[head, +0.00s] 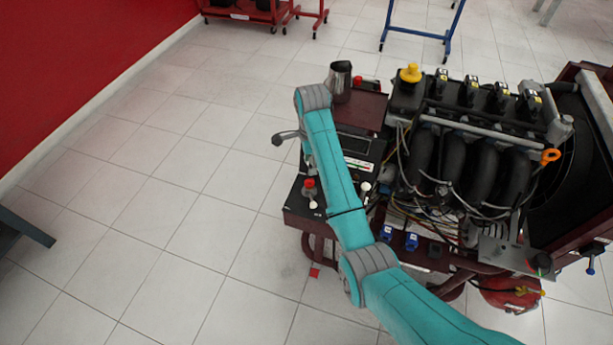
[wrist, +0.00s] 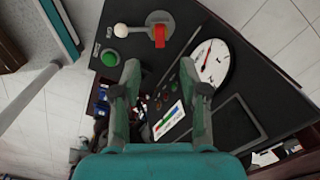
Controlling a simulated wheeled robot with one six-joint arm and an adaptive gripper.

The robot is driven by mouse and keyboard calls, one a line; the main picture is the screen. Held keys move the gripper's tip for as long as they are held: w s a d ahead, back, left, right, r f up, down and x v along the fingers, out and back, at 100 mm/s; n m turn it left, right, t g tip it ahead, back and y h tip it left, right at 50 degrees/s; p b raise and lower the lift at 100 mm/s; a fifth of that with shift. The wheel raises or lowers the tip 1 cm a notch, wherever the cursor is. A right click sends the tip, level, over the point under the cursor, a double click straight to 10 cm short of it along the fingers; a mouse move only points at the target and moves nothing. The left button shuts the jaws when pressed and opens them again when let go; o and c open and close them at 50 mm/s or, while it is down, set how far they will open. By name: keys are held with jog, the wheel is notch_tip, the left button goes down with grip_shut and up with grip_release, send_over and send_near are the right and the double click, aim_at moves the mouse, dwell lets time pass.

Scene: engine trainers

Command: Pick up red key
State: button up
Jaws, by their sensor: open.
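The red key (wrist: 160,36) is a small red piece upright on a round grey switch base at the top of the black control panel (wrist: 222,30) in the wrist view. In the head view a red knob-like piece (head: 309,183) on the trainer's near left corner appears to be the same key. My gripper (wrist: 168,80) is open and empty in the wrist view, its two fingers spread over the panel. The key lies beyond the fingertips, not between them.
Beside the key are a white knob (wrist: 121,30) and a green button (wrist: 110,57). A round gauge (wrist: 211,62) lies to the right. The engine (head: 470,150) fills the trainer's right side, and a metal cup (head: 340,80) stands at its back. Open tiled floor lies left.

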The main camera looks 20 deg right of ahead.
aim_at(309, 180)
jog(key=f, duration=0.9)
jog(key=shift+a+f, duration=0.2)
jog(key=shift+f, duration=0.2)
grip_shut()
